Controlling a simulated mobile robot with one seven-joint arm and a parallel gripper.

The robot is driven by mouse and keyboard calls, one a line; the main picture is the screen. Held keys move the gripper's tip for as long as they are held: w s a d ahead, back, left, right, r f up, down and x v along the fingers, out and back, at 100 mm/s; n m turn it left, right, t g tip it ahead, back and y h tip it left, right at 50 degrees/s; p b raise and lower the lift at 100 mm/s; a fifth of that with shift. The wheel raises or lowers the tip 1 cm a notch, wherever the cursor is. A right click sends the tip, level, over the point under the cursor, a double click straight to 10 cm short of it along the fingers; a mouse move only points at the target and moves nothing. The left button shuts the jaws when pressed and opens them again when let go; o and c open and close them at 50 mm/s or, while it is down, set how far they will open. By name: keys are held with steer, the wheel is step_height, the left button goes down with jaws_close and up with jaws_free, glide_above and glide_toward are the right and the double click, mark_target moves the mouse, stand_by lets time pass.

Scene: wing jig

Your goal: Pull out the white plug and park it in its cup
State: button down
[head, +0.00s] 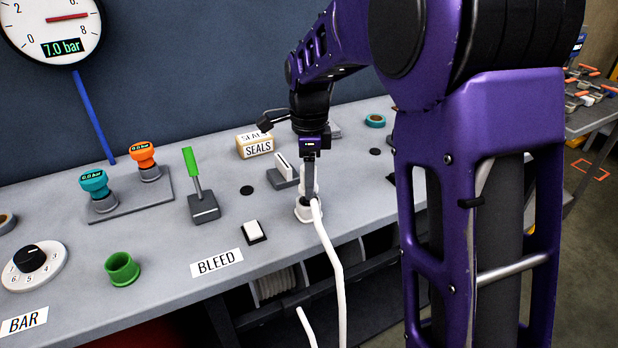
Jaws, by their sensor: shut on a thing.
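The white plug (316,201) is at the right part of the grey bench, with a white hose running from it over the front edge. My gripper (310,193) points down and is shut on the plug. A white ring-like base (304,213) shows right below the plug; whether the plug is still seated in it I cannot tell, as the fingers hide part of it. A green open cup (122,269) stands empty at the front left of the bench. I see no cup marked for the white plug.
The grey bench (160,230) carries a green-handled lever (195,185), a white BLEED button (254,231), a white rocker switch (284,168), a SEALS box (255,146), teal (95,185) and orange (142,155) knobs, and a dial (33,264). A gauge (55,22) reads 7.0 bar.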

steer(key=shift+f+b, duration=0.6)
steer(key=shift+f, duration=0.5)
stand_by(0.4)
steer(key=shift+c, duration=1.2)
jaws_free()
step_height(320, 180, up, 18)
steer(key=p, duration=0.3)
steer(key=shift+f, duration=0.25)
